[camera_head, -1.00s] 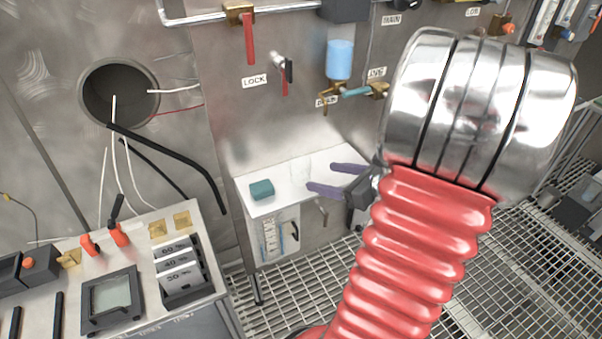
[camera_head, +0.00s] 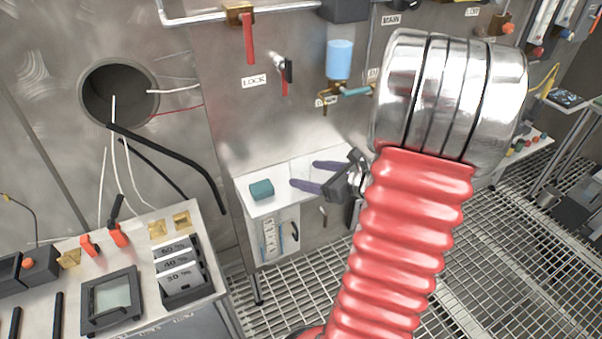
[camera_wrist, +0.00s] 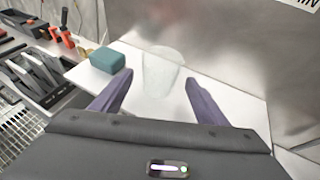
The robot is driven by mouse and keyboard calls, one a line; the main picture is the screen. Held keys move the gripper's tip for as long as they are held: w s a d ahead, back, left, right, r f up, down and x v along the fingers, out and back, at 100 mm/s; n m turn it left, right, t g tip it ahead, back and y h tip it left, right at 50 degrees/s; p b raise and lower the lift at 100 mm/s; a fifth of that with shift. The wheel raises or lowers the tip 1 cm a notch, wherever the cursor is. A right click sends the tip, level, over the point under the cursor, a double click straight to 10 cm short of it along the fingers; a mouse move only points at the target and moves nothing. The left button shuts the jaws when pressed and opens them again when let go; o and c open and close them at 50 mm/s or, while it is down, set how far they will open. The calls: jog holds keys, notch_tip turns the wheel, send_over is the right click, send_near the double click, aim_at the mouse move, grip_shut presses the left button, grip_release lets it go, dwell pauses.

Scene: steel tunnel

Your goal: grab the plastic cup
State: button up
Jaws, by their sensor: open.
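The clear plastic cup (camera_wrist: 161,72) stands on the white top of a small cabinet (camera_wrist: 230,100). In the wrist view it is between and just beyond my two purple fingertips. In the head view the cup (camera_head: 300,170) is faint and partly hidden by a finger. My gripper (camera_wrist: 157,82) is open, with one finger to each side of the cup's lower part; I cannot tell whether either finger touches it. The gripper (camera_head: 302,173) also shows over the cabinet top in the head view.
A teal block (camera_head: 261,190) lies left of the cup on the same top and also shows in the wrist view (camera_wrist: 107,60). A steel wall rises behind. A control console (camera_head: 130,270) stands at the front left. A blue-filled container (camera_head: 339,60) hangs on the wall above.

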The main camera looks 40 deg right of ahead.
aim_at(307, 173)
jog(key=shift+x, duration=2.15)
jog(key=shift+c, duration=0.6)
jog(key=c, duration=1)
notch_tip(307, 173, up, 10)
